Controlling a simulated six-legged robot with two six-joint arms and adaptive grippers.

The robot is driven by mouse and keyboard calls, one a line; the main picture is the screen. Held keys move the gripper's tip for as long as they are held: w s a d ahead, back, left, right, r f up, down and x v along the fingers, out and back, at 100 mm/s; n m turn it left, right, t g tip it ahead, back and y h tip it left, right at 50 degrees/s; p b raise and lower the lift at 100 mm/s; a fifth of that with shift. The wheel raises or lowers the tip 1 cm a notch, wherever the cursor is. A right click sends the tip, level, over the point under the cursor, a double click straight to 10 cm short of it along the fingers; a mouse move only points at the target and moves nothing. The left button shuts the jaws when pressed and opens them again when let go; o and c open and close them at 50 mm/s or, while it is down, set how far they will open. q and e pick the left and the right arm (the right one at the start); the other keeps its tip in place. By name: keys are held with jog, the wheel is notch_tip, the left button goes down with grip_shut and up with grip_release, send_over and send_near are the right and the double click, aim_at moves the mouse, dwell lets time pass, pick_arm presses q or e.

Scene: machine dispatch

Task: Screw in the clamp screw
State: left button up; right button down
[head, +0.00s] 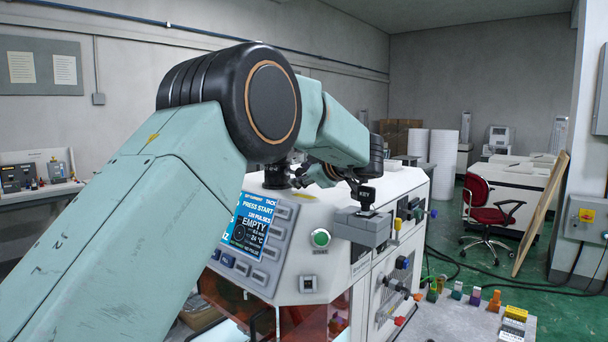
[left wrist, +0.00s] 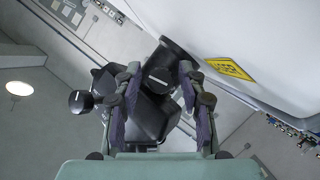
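My left arm crosses the head view, and its gripper (head: 318,174) is partly hidden behind the arm at the top of the white machine (head: 412,184). In the left wrist view the gripper (left wrist: 156,98) has its two purple-padded fingers apart. A black part with a round, white-marked knob (left wrist: 158,80) shows between or just beyond them, with gaps on both sides. A second black knob (left wrist: 80,101) is outside the left finger. In the head view a black knob marked KEY (head: 366,195) stands upright on a grey block (head: 362,227). I cannot tell which part is the clamp screw. My right gripper is out of view.
The machine's front has a screen (head: 248,222) reading PRESS START and EMPTY, and a green button (head: 321,238). Several small coloured parts stand on a grey surface (head: 455,318) at lower right. A red chair (head: 488,208) stands farther back on green floor.

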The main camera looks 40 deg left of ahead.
pick_arm(q)
jog(key=shift+c, duration=0.7)
jog(key=shift+s+d+r, duration=0.2)
jog(key=shift+s+r, duration=0.05)
jog(key=shift+s, duration=0.05)
jog(key=c, duration=0.3)
grip_shut()
jog(key=shift+p, duration=0.4)
